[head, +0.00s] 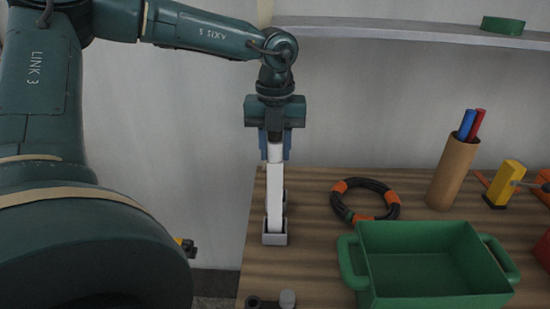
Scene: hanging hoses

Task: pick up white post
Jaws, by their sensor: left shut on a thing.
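The white post (274,190) stands upright at the left side of the wooden table. Its lower end is at a small grey holder (275,239); I cannot tell whether it is still seated inside. My left gripper (275,150) points straight down and is shut on the top of the post, with blue fingers on both sides of it. The gripper body hides the very top of the post. My right gripper is not in view.
A green bin (430,295) with handles stands at the front right. Behind it are a coiled black-and-orange hose (365,200), a brown cup (453,174) with pens, and a yellow tool (504,184).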

